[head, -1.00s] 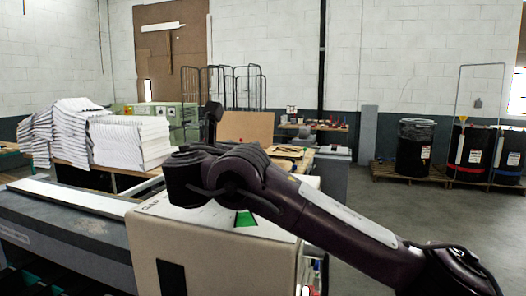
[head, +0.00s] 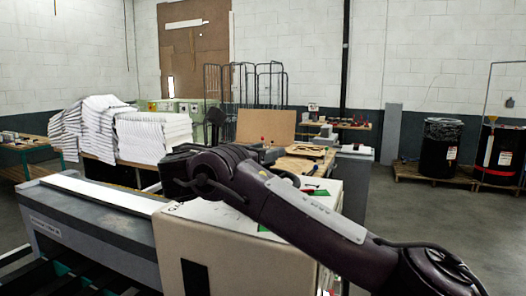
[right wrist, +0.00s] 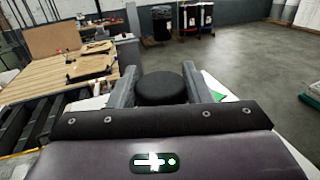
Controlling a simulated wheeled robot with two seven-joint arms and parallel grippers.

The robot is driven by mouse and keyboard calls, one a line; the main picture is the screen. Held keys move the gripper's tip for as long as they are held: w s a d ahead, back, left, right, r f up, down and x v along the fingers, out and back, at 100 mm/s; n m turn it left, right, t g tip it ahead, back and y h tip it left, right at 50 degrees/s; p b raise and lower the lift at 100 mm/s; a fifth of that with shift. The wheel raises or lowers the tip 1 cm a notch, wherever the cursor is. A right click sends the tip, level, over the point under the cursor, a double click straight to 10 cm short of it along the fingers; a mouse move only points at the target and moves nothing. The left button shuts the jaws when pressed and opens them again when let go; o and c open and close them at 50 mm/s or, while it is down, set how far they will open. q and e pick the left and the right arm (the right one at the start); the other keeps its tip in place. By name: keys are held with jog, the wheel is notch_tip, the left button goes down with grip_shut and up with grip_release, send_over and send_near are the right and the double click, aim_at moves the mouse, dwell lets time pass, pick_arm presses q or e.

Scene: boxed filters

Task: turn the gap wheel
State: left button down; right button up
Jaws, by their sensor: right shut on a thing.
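The gap wheel is a black round knob (right wrist: 162,88) in the right wrist view. It stands between the two grey fingers of my right gripper (right wrist: 160,76), which is shut on it. In the head view my right arm (head: 290,210) reaches in from the right over a cream machine housing (head: 225,245). The wheel and the fingertips cannot be made out there, hidden by the arm. My left gripper is in neither current view.
A grey machine bed (head: 95,220) runs left of the housing. Stacks of white pleated filters (head: 150,138) stand behind it. A wooden worktable (right wrist: 45,75) lies beyond the housing. Black drums (head: 440,150) stand on a pallet at the right, with open floor before them.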

jog(key=o, duration=1.4)
jog(key=b+v, duration=0.1)
jog(key=v, duration=0.1)
jog(key=b+v, duration=0.3)
jog(key=v, duration=0.1)
jog(key=shift+s+a+f, duration=0.25)
jog(key=shift+f, duration=0.05)
jog(key=shift+s+a+r+b, duration=0.25)
jog(key=shift+s+b, duration=0.15)
jog(key=shift+b, duration=0.2)
